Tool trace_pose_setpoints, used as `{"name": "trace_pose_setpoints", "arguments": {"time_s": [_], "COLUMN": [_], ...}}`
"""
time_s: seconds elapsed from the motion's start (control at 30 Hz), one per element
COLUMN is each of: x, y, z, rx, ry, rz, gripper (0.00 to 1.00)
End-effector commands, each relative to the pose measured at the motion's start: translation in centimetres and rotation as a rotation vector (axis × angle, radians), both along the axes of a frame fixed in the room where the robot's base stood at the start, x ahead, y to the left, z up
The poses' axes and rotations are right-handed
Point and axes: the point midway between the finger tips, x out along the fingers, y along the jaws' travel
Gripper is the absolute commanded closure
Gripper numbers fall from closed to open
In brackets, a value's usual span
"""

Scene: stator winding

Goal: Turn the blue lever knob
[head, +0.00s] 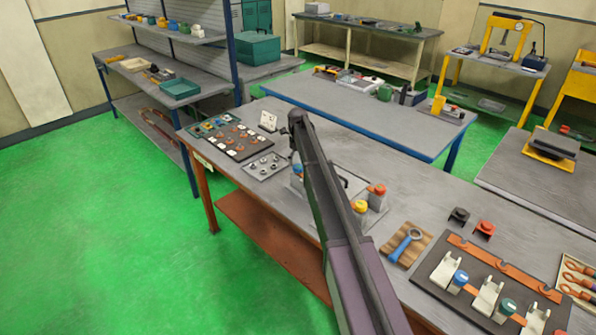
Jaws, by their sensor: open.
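A blue knob (459,278) sits beside a white lever-like piece (446,270) on a dark board at the lower right. Another small blue part (298,169) shows beside my arm, on the grey fixture in the middle of the bench; my arm partly covers it. I cannot tell from this view which of the two is the lever knob. My arm rises from the bottom centre, across the bench, to its dark top end near the fixture. I cannot make out the gripper's fingers; they are hidden behind the arm or too small to see.
The fixture also carries a yellow knob (359,206) and a red-orange knob (377,189). A green knob (507,307) sits on the dark board. A blue-handled ring tool (406,244) lies on a wooden block. Black plates with small parts (237,140) lie at the bench's left end. Green floor is free at left.

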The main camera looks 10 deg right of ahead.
Motion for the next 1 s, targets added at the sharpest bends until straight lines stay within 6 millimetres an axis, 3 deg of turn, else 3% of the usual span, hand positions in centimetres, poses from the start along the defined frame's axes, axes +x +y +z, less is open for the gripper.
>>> {"name": "trace_pose_setpoints", "arguments": {"time_s": [0.33, 0.87, 0.9, 1.0], "x": [0.0, 0.0, 0.0, 0.0], "y": [0.0, 0.0, 0.0, 0.0], "z": [-2.7, -3.1, -3.1, -3.1], "rx": [0.0, 0.0, 0.0, 0.0], "ry": [0.0, 0.0, 0.0, 0.0], "rz": [0.0, 0.0, 0.0, 0.0], "gripper": [0.05, 0.05, 0.08, 0.37]}}
